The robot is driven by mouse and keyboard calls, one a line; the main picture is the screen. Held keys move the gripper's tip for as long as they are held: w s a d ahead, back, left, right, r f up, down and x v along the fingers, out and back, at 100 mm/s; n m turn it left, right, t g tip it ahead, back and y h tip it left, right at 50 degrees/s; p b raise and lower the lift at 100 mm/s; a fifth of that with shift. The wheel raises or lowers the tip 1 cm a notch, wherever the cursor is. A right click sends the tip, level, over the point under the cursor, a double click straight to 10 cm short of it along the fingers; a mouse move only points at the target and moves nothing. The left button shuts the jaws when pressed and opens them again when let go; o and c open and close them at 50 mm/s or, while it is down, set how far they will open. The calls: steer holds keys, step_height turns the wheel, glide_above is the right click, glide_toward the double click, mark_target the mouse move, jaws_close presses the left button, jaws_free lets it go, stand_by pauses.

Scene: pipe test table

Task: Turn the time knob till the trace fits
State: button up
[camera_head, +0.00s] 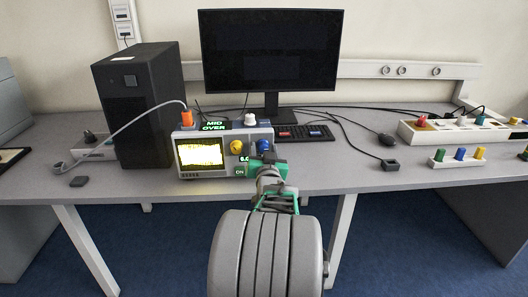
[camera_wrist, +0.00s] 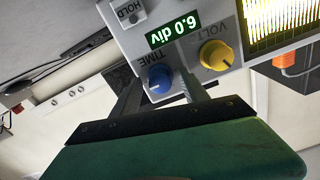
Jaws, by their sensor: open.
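The pipe test unit (camera_head: 222,135) is a grey box with a lit screen (camera_head: 200,154) densely filled by a bright yellow trace. Green text on top reads "MID OVER". In the wrist view the blue time knob (camera_wrist: 158,79) sits beside the yellow volt knob (camera_wrist: 216,54), under a display (camera_wrist: 174,31) reading "6.0 div". My gripper (camera_wrist: 160,84) is open, its fingers on either side of the blue knob; I cannot tell whether they touch it. In the head view my gripper (camera_head: 260,163) is at the unit's right front, close below the blue knob (camera_head: 263,146).
A black computer tower (camera_head: 140,105) stands left of the unit, a monitor (camera_head: 270,50) and keyboard (camera_head: 305,132) behind. An orange connector (camera_head: 187,118) with a grey cable is at the unit's left. A strip with coloured knobs (camera_head: 459,155) lies at right. The front table right of the unit is mostly clear.

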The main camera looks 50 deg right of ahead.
steer(key=shift+c, duration=0.5)
jaws_close()
